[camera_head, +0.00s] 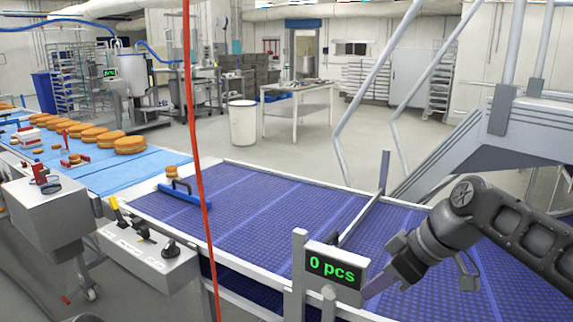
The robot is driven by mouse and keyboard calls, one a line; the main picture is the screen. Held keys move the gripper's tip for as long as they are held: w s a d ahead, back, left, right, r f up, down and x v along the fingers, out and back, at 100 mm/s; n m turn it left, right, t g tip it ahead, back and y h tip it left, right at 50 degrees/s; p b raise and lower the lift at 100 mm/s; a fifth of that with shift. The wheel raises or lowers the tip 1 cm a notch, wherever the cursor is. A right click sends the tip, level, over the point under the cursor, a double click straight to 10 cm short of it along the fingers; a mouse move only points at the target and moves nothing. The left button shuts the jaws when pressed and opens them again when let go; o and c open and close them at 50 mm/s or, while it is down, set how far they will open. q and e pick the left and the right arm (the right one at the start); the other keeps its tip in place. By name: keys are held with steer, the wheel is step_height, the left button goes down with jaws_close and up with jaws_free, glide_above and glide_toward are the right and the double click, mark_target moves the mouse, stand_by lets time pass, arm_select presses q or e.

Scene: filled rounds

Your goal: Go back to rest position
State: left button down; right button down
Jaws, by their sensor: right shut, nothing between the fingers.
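My right arm comes in from the right over the purple conveyor belt (265,212). My right gripper (372,290) points down and left, just right of the green counter display (334,266), which reads "0 pcs". Its fingers are shut with nothing seen between them; their tips are partly hidden near the display. My left gripper is not in view. A small stack of filled rounds (171,172) is at the far left end of the purple belt, by a blue-handled bar (184,192).
Several rounds (130,145) lie on the light blue belt (125,170) at left. A control box with levers (147,245) stands at the near left. A red cable (196,150) hangs in front. Grey metal stairs (490,140) rise at right. Most of the purple belt is bare.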

steer(key=s+a+f+m+g+h, duration=0.1)
steer(key=a+f+m, duration=0.15)
steer(key=f, duration=1.45)
steer(key=s+a+f+m+g, duration=0.15)
steer(key=f+m, duration=0.25)
steer(key=f, duration=1.3)
steer(key=s+a+f+m, duration=0.2)
steer(key=s+f, duration=0.6)
steer(key=s, duration=0.2)
steer(key=s+a+f+m, duration=0.2)
steer(key=s+f+m, duration=0.1)
steer(key=s+f, duration=0.5)
steer(key=s, duration=0.2)
steer(key=shift+s+a, duration=0.35)
